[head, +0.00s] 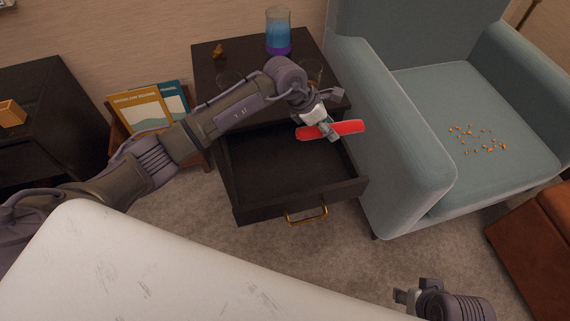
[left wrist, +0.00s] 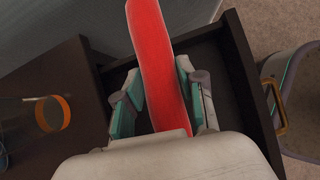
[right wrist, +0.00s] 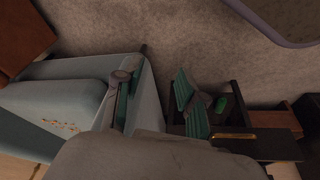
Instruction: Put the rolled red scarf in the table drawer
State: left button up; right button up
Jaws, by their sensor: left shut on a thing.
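The rolled red scarf (head: 350,127) is a long red roll with rounded ends, held level above the right side of the open drawer. My left gripper (head: 326,128) is shut on it near its middle. In the left wrist view the scarf (left wrist: 157,55) runs between the two finger pads (left wrist: 160,100).
On the dark side table (head: 210,62) stand a blue and purple glass (head: 278,32) and a small orange-brown item (head: 217,52). The blue-grey armchair (head: 400,150), with orange crumbs (head: 478,140) on its seat, stands close to the drawer's right. Books (head: 145,108) stand at left.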

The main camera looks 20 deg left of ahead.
pick_arm(q)
jog(key=shift+w+d+f+n, duration=0.1)
jog(key=shift+w+f+n, duration=0.2)
jog(key=shift+w+n, duration=0.1)
jog(key=shift+s+a+f, duration=0.15)
jog(key=shift+a+f, duration=0.05)
jog(key=b, duration=0.2)
send_over(296, 170)
jog(key=s+a, duration=0.1)
jog(key=a, duration=0.1)
notch_tip(296, 170, down, 6)
jog(key=shift+s+d+f, duration=0.1)
jog(key=shift+f, duration=0.15)
notch_tip(296, 170, down, 4)
jog(key=shift+r+b, duration=0.2)
jog(key=shift+b, duration=0.15)
jog(key=shift+f, duration=0.15)
pick_arm(e)
jog(key=w+a+r+t+y, duration=0.1)
jog(key=w+a+r+t, duration=0.2)
jog(key=w, duration=0.6)
notch_tip(296, 170, up, 2)
jog(key=t, duration=0.3)
jog(key=shift+w+a+r+y, duration=0.15)
jog(key=shift+w+r+y, duration=0.1)
jog(key=shift+w+y, duration=0.1)
